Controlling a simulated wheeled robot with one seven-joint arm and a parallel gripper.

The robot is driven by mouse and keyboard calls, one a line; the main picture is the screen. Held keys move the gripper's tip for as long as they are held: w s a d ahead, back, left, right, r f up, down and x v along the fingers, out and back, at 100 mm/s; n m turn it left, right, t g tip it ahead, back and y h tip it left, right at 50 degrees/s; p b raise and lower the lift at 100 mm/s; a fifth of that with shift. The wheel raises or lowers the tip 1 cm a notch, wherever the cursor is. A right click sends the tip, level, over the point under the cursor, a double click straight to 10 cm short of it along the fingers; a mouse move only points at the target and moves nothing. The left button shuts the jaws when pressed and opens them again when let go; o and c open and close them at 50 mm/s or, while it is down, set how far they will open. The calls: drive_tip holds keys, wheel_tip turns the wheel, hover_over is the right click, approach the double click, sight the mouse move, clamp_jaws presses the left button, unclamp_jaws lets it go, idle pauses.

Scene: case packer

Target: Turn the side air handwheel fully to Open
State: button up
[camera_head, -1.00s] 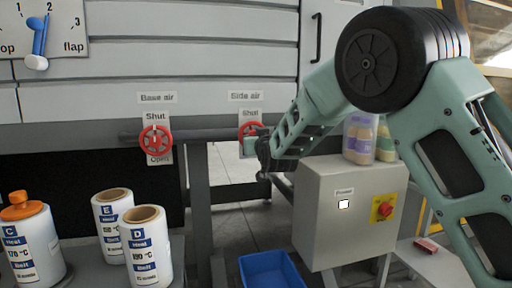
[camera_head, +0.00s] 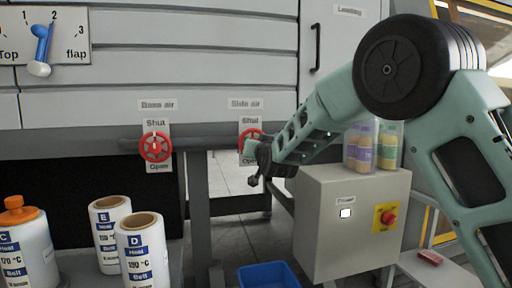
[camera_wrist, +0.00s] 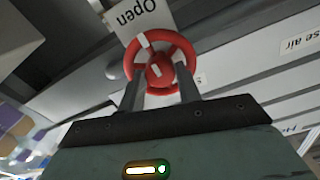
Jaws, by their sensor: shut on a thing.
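The side air handwheel (camera_head: 249,133) is a red wheel under the "Side air" label (camera_head: 245,104), on a plate marked "Shut" above and "Open" below. My gripper (camera_head: 250,150) is at this wheel and hides its lower right part. In the wrist view the red wheel (camera_wrist: 184,47) fills the space at my fingertips (camera_wrist: 160,92), with the "Open" plate (camera_wrist: 140,14) beside it.
The base air handwheel (camera_head: 155,147) is on the same pipe (camera_head: 205,135) to the left. A grey power box (camera_head: 340,225) with a red knob stands to the right, bottles (camera_head: 372,145) on top. A blue bin (camera_head: 268,276) is on the floor. Labelled rolls (camera_head: 143,245) stand at left.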

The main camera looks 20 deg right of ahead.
drive_tip(key=o, duration=1)
drive_tip(key=shift+f, duration=0.2)
drive_tip(key=shift+c, duration=0.2)
drive_tip(key=shift+r, duration=0.1)
drive_tip(key=s, duration=1.7)
drive_tip(key=shift+s, duration=0.2)
